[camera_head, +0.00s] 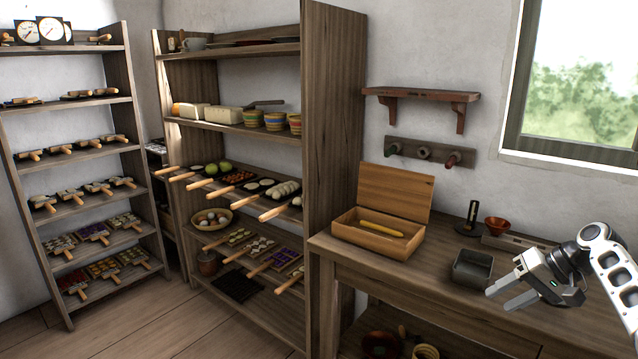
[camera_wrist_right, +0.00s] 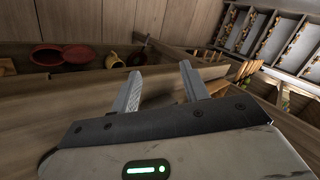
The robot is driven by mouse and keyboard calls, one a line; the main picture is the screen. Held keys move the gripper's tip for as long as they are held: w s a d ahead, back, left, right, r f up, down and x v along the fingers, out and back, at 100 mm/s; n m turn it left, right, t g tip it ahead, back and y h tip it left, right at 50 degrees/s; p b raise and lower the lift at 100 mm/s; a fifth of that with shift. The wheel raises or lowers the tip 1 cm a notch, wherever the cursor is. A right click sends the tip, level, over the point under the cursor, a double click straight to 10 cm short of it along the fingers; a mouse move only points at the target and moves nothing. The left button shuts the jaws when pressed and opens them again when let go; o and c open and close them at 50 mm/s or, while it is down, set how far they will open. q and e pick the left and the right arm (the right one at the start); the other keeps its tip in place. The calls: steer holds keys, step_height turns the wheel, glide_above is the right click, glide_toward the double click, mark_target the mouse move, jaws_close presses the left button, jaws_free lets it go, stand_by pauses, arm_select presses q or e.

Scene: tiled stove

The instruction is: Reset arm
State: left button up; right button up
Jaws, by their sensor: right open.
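My right gripper (camera_head: 513,294) is at the right of the head view, with its white arm coming in from the right edge. It is over the front part of the wooden table (camera_head: 385,272). Its two fingers are apart with nothing between them, which also shows in the right wrist view (camera_wrist_right: 160,82). My left gripper is not in the head view. An open wooden box (camera_head: 362,236) with a yellow stick (camera_head: 381,228) in it stands on the table. A dark square tin (camera_head: 472,268) stands just left of and behind my right gripper.
An orange-brown bowl (camera_head: 497,226) and a dark upright holder (camera_head: 470,217) stand at the table's back. A tall wooden shelf (camera_head: 335,130) with pans, bowls and food stands left of the table. Another shelf (camera_head: 120,60) is farther left. The floor (camera_head: 140,325) is clear.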

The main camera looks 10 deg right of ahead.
steer(key=s+a+f+n+h, duration=0.15)
steer(key=a+f, duration=0.25)
steer(key=f, duration=0.4)
steer(key=s+a+f+n+h, duration=0.1)
steer(key=s+a+f+h, duration=0.2)
steer(key=f, duration=0.5)
steer(key=s+a+f+n+t, duration=0.1)
steer(key=s+a+f+n, duration=0.1)
steer(key=s+a+f, duration=0.85)
steer(key=s+a+r+t, duration=0.5)
steer(key=s+a+r, duration=0.6)
steer(key=shift+s+a+n+t+y, duration=0.25)
steer(key=shift+a+n+t+y, duration=0.1)
steer(key=shift+a+y, duration=0.1)
steer(key=shift+c, duration=0.9)
steer(key=shift+d, duration=0.15)
